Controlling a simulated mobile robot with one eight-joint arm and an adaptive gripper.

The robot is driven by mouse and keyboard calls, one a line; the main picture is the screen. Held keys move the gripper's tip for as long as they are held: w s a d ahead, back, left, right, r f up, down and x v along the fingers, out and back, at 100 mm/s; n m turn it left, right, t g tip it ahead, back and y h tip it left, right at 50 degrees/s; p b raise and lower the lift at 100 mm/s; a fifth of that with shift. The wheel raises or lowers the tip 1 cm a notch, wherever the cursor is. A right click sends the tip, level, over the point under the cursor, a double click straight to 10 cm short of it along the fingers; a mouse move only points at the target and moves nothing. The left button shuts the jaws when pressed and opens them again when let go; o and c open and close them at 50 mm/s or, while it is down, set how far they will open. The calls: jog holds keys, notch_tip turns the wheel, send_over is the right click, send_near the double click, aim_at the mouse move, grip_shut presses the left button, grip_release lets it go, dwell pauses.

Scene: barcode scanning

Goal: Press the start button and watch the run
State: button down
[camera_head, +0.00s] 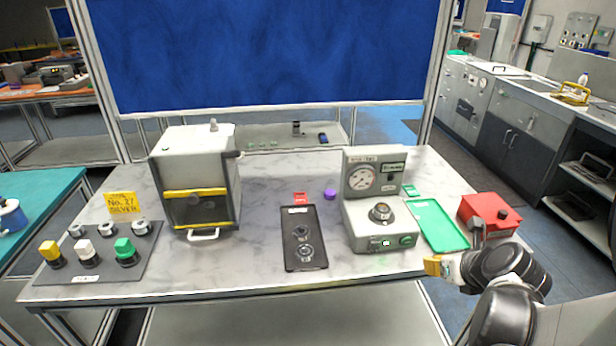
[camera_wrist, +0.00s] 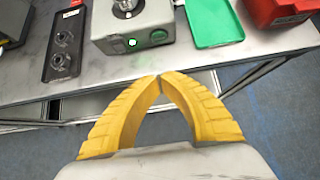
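A grey test machine (camera_head: 380,222) stands on the marbled bench, with a round gauge (camera_head: 361,178) and a small display on its upright back. A round metal fitting (camera_head: 381,212) sits on top of its base. Its front face carries a green button (camera_head: 407,240) and a small white lit square (camera_head: 386,243). Both also show in the wrist view, the green button (camera_wrist: 158,36) right of the white light (camera_wrist: 131,43). My gripper (camera_head: 431,265) is in front of the bench edge, apart from the machine. In the wrist view its yellow fingertips (camera_wrist: 160,78) meet, with nothing between them.
A black tray (camera_head: 291,262) with metal parts lies left of the machine. A green tray (camera_head: 440,228) and a red box (camera_head: 487,208) lie right. A white box machine (camera_head: 196,145) and a board of coloured knobs (camera_head: 75,275) stand further left. The floor before the bench is clear.

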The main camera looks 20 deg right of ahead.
jog(key=b, duration=0.5)
send_near(402, 248)
notch_tip(402, 248, down, 4)
jog(key=w, duration=0.2)
jog(key=b, duration=0.1)
jog(key=shift+w+d+r, duration=0.1)
jog(key=shift+w+d, duration=0.15)
jog(key=shift+w, duration=0.15)
jog(key=shift+w+d+r, duration=0.1)
jog(key=shift+w+d, duration=0.05)
jog(key=shift+w, duration=0.25)
